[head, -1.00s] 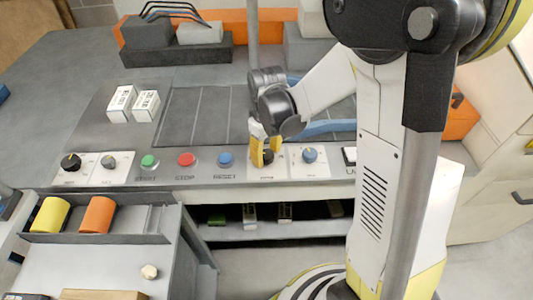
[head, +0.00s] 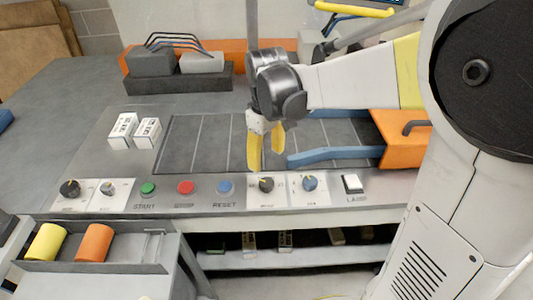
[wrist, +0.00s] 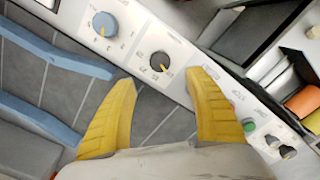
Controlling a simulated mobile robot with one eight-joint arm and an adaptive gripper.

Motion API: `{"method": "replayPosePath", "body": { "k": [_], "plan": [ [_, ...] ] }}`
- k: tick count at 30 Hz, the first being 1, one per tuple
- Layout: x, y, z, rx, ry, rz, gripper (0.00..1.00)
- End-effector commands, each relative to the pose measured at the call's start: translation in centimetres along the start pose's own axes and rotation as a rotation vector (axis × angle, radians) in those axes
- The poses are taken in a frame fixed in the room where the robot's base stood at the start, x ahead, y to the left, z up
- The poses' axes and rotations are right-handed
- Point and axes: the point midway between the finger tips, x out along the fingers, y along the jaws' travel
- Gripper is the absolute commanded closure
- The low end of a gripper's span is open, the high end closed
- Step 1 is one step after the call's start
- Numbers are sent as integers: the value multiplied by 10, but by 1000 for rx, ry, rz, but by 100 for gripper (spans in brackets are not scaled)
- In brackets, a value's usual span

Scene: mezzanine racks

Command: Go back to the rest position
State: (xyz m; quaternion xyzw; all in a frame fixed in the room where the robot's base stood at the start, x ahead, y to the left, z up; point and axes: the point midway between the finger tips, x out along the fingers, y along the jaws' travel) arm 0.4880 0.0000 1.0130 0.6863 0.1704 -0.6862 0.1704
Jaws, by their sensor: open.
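My gripper (head: 266,160) has two yellow fingers and hangs above the control panel, just behind the black knob (head: 267,185) on its white plate. In the wrist view my gripper (wrist: 165,95) has its fingers spread wide with nothing between them. The black knob (wrist: 160,62) shows clear of the fingertips there. The blue knob (head: 310,183) sits to its right, and also shows in the wrist view (wrist: 105,24). No rest position is marked in view.
A blue bar (head: 335,156) and an orange block (head: 402,138) lie right of my gripper. Green (head: 148,188), red (head: 185,187) and blue (head: 225,187) buttons line the panel. White boxes (head: 123,130) stand left. A bin (head: 130,252) holds yellow and orange cylinders.

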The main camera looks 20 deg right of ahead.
Motion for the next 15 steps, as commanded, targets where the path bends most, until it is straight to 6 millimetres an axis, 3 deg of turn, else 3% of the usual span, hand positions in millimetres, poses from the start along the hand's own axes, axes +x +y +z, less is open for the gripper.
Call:
{"method": "replayPosePath", "body": {
  "k": [15],
  "plan": [
    [-8,0,0,0,0,0,38]
  ]
}}
